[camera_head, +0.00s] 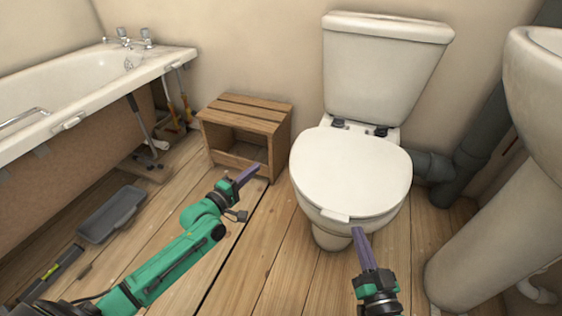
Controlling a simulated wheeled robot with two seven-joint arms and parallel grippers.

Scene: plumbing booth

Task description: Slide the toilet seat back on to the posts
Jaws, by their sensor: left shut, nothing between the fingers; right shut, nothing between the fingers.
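The white toilet seat (350,172), with its lid closed, lies flat on top of the toilet bowl (333,235). Two dark hinge posts (379,131) show at the back of the bowl, just behind the seat's rear edge. I cannot tell whether the seat touches them. My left gripper (254,168) is shut and empty, to the left of the seat and in front of the wooden stool. My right gripper (356,231) is shut and empty, close to the front edge of the seat. I cannot tell whether its tips touch the seat.
A wooden step stool (247,113) stands left of the toilet. A bathtub (80,85) fills the left side, with tools leaning by it. A grey tray (111,214) lies on the plank floor. A basin pedestal (490,240) and grey pipe (470,150) bound the right side.

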